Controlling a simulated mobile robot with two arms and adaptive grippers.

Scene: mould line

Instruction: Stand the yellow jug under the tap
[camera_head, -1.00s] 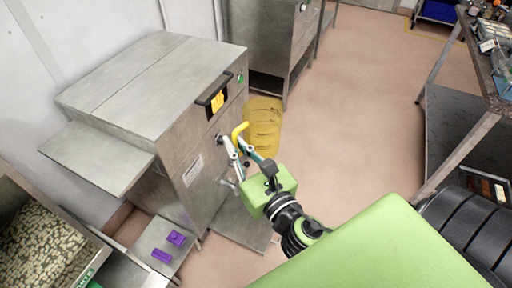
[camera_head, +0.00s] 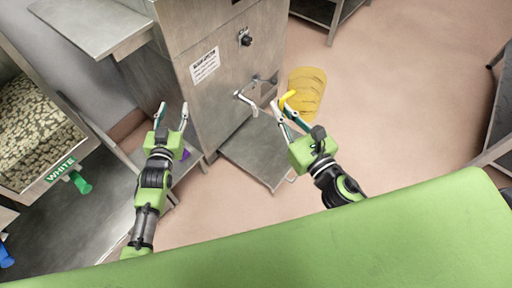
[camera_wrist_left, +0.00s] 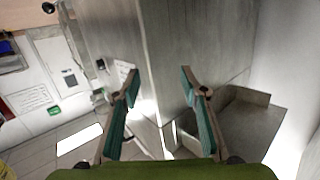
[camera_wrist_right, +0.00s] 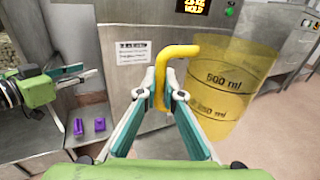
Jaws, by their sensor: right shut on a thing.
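The yellow jug (camera_wrist_right: 235,85) is translucent with volume marks and a solid yellow handle (camera_wrist_right: 180,51). My right gripper (camera_wrist_right: 162,98) is shut on that handle, and the jug hangs beyond it. In the head view the jug (camera_head: 305,93) is to the right of the machine's front. The tap (camera_head: 245,100) is a bent metal spout with a lever on the machine's front, just left of my right gripper (camera_head: 281,106). A metal shelf (camera_head: 262,153) sits low beneath the tap. My left gripper (camera_head: 173,106) is open and empty left of the machine's corner; it also shows in the left wrist view (camera_wrist_left: 160,80).
The steel machine (camera_head: 205,100) bears a black knob (camera_head: 246,39) and a label (camera_head: 205,66). Purple pieces (camera_wrist_right: 89,126) lie on a low surface at left. A bin of pale pellets (camera_head: 62,165) marked WHITE stands at far left. Floor at right is open.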

